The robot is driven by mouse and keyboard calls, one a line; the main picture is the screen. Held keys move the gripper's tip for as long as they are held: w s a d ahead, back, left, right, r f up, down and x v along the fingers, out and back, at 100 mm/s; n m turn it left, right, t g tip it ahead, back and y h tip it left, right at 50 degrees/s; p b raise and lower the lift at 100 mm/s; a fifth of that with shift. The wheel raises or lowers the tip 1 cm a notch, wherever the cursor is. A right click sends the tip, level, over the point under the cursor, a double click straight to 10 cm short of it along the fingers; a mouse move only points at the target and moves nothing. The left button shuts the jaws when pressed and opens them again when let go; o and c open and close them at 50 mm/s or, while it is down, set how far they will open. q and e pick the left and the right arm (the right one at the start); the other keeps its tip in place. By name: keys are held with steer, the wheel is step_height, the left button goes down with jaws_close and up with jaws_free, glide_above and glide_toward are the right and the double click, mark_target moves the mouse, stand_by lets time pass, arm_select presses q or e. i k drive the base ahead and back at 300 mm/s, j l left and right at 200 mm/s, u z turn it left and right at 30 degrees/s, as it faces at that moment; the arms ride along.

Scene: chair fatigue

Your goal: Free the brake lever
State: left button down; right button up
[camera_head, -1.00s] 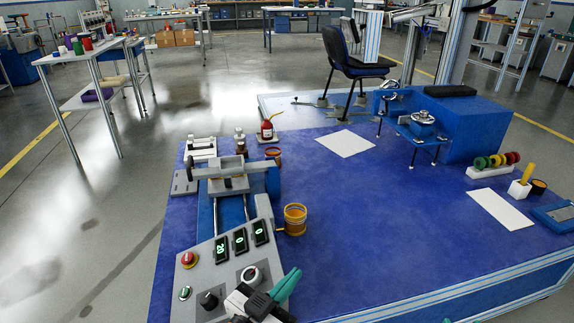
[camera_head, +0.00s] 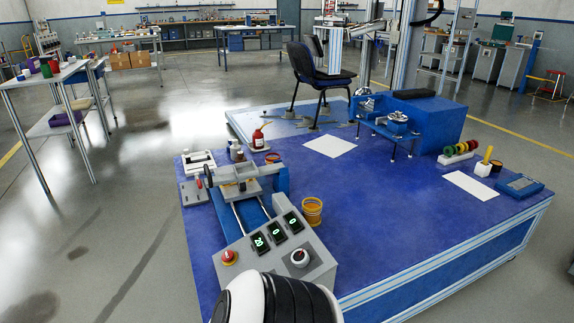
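A grey test rig with a control panel (camera_head: 275,252) stands at the near left of the blue table. Its sliding carriage (camera_head: 236,188) sits on rails behind the panel. A dark upright handle (camera_head: 208,175) shows at the carriage's left side; I cannot tell whether it is the brake lever. A white and black part of my arm (camera_head: 280,300) covers the panel's near edge. Neither gripper's fingers show.
A black chair (camera_head: 318,75) stands on a platform behind. Open floor lies to the left.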

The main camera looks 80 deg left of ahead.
mark_target(199, 181)
steer(key=k+j+z, duration=0.15)
steer(key=k+z, duration=0.15)
steer(key=k, duration=0.15)
steer(key=k+z, duration=0.3)
steer(key=k, duration=0.2)
steer(key=k+j+u, duration=0.7)
steer(key=j, duration=0.15)
steer(key=k+j+u, duration=0.3)
steer(key=j, duration=0.25)
steer(key=k+j+u, duration=0.1)
steer(key=j+u, duration=0.2)
steer(key=j, duration=0.6)
